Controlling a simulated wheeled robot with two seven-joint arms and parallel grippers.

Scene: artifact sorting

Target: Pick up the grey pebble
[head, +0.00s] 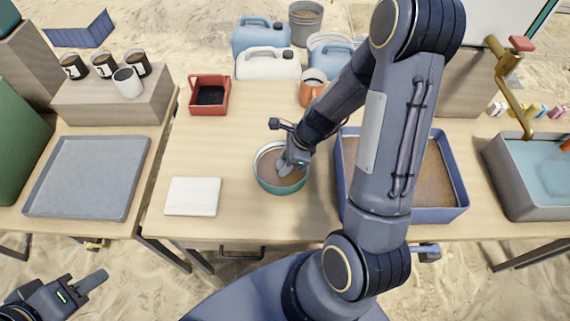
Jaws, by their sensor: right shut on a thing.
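My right gripper (286,167) reaches down into a round teal bowl (281,189) with brown contents, near the middle of the table. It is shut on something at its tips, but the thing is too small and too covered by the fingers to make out. I cannot pick out the grey pebble for certain anywhere in the head view. My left gripper (92,283) is low at the left, in front of the tables and away from the bowl. I cannot tell whether its fingers are apart.
A blue-rimmed sand tray (447,175) stands right of the bowl, partly behind my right arm. A white slab (192,196) lies left of it. A red container (209,95), an orange mug (312,88) and jugs (267,64) stand behind. A grey tray (88,178) lies on the left table.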

